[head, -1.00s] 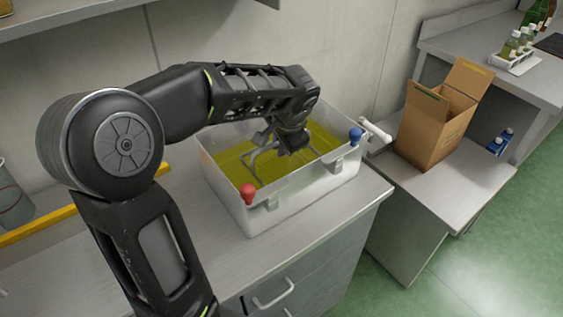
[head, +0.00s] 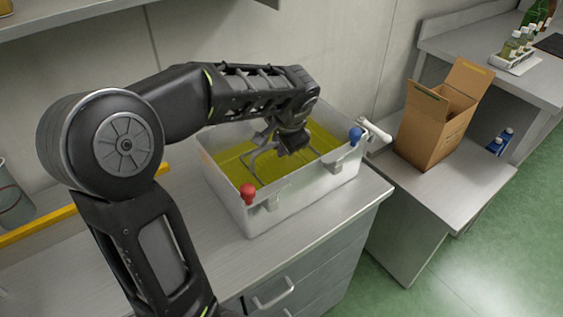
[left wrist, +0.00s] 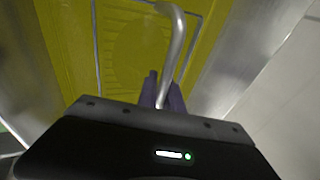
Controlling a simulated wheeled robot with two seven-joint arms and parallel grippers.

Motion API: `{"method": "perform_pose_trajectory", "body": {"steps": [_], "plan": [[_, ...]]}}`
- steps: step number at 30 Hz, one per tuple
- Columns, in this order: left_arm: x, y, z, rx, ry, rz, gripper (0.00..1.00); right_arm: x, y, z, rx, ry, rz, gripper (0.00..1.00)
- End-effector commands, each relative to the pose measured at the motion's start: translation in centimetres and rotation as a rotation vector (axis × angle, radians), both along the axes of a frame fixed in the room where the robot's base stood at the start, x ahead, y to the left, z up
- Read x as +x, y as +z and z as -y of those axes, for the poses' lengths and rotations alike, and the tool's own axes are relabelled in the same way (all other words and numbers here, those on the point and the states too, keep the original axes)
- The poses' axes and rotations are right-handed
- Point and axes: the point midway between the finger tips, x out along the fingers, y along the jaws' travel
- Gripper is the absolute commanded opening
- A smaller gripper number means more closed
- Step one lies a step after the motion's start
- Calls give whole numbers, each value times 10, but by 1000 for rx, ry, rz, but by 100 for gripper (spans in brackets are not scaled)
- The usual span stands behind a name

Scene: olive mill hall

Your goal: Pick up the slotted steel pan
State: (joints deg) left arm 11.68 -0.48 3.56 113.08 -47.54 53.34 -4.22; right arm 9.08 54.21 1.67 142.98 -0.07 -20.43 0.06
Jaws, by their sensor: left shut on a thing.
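The slotted steel pan (left wrist: 60,45) lies in the yellow-green liquid inside a white tub. Its slotted floor looks yellow through the liquid in the left wrist view. Its bent grey handle (left wrist: 179,40) rises between the fingers of my left gripper (left wrist: 162,92). In the head view the handle frame (head: 258,171) stands out above the liquid, and my left gripper (head: 275,138) reaches down over the tub, shut on it. The gripper and forearm hide part of the pan. My right gripper is not in view.
The tub (head: 285,208) stands on a steel counter, with a red knob (head: 247,192) and a blue knob (head: 355,135) on its rim. An open cardboard box (head: 430,135) stands on a lower surface to the right. A wall rises close behind.

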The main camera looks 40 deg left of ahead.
Motion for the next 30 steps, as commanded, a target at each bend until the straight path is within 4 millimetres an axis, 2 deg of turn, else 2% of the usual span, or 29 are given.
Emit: {"method": "perform_pose_trajectory", "body": {"steps": [8,13,17,24,30], "plan": [[0,0,0,0,0,1,0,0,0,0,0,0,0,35],[1,10,0,2,1,4,0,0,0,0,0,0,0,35],[1,29,0,0,1,5,0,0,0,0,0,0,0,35],[1,76,0,1,1,5,0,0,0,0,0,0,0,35],[0,99,0,0,-1,2,0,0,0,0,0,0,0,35]]}}
